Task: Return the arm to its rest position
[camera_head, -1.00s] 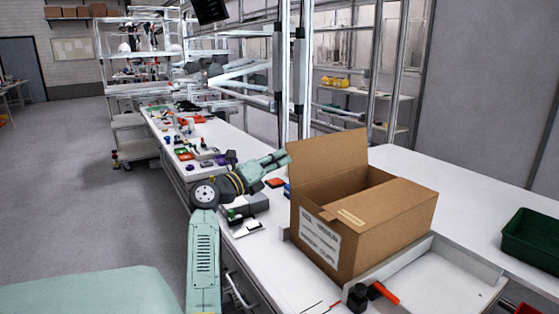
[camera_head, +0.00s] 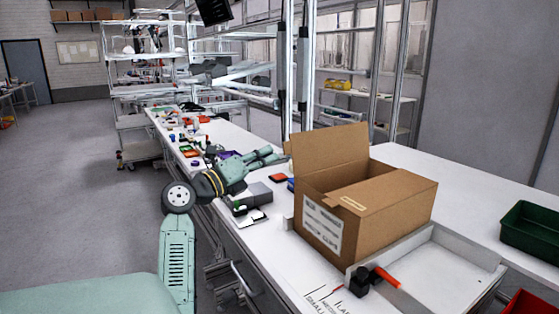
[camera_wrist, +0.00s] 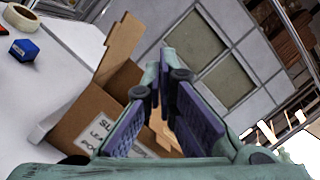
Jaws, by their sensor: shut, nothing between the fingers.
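My arm (camera_head: 177,262) is bent up at the left of the workbench in the head view. My gripper (camera_head: 268,156) points right, above the bench and to the left of the open cardboard box (camera_head: 322,228). In the wrist view my gripper (camera_wrist: 165,85) shows two purple-padded fingers with their tips close together and nothing held. The box (camera_wrist: 90,115) lies beyond the fingers there, with a flap raised and a printed label on its side. The fingers appear apart from the box.
The white bench (camera_head: 284,265) carries a grey device (camera_head: 252,196) and several small parts. A white tray (camera_head: 440,270) and a green bin (camera_head: 532,232) are at the right. Metal posts (camera_head: 304,75) stand behind the bench. The floor (camera_head: 70,180) at left is clear.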

